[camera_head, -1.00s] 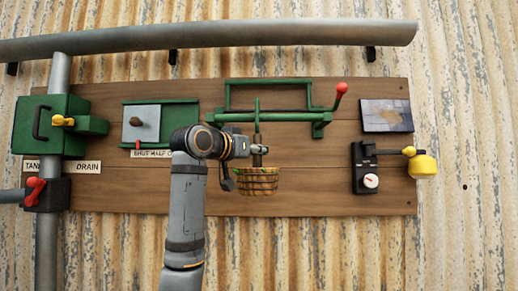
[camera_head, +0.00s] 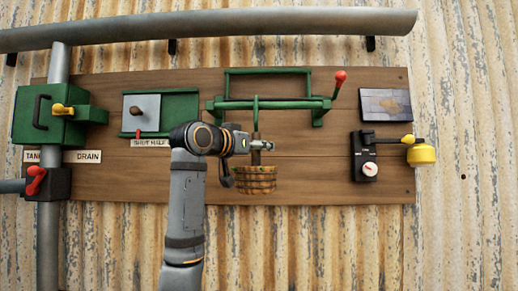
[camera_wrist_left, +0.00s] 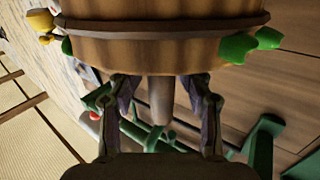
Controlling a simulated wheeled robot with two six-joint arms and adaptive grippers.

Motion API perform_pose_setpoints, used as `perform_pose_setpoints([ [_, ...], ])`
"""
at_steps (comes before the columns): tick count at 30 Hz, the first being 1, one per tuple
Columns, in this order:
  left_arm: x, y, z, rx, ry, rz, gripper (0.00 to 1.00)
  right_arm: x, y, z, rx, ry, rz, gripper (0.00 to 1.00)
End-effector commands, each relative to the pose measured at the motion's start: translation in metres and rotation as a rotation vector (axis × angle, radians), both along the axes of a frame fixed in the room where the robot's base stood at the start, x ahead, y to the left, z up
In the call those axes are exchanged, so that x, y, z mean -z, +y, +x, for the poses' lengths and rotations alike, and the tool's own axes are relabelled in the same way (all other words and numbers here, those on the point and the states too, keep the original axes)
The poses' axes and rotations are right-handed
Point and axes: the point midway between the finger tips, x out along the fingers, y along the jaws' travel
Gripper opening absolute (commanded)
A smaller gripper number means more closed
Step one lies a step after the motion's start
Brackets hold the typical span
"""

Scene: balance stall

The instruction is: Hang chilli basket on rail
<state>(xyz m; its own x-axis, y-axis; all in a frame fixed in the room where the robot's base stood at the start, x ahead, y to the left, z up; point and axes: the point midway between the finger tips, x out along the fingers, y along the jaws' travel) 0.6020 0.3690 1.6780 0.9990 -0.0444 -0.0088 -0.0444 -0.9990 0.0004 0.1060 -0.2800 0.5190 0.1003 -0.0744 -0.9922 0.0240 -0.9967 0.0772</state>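The chilli basket (camera_head: 255,180), a slatted wooden tub, hangs upright below the green rail (camera_head: 290,104) in the head view. Its brown stem (camera_head: 256,128) rises to a green hook (camera_head: 255,104) that crosses the rail; whether it bears on the rail is unclear. My left gripper (camera_head: 262,145) is level with the stem, just above the tub. In the left wrist view the tub (camera_wrist_left: 165,45) fills the top, and the stem (camera_wrist_left: 160,100) stands between the fingers of my left gripper (camera_wrist_left: 163,92), with gaps on both sides. My right gripper is not in view.
A red-knobbed lever (camera_head: 340,78) stands at the rail's right end. The sliding hatch (camera_head: 142,113), green tank box (camera_head: 40,115) and yellow-ended dial unit (camera_head: 366,157) are mounted on the wooden board (camera_head: 330,185). A thick pipe (camera_head: 230,28) runs above.

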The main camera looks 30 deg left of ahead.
Motion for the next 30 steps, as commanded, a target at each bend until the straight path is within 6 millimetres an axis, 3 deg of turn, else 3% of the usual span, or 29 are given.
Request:
perform_pose_setpoints([
  [8, 0.000, 0.001, -0.005, -0.001, 0.001, 0.000, 0.48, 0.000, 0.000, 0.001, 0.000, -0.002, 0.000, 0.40],
  [21, -0.001, 0.005, -0.100, -0.004, -0.001, 0.003, 0.48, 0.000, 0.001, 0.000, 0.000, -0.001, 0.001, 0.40],
  [25, -0.001, 0.006, -0.115, -0.002, 0.000, 0.001, 0.48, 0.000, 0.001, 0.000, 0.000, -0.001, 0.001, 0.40],
  [30, -0.001, 0.005, -0.120, 0.000, 0.001, 0.000, 0.48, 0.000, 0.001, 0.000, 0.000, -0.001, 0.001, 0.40],
])
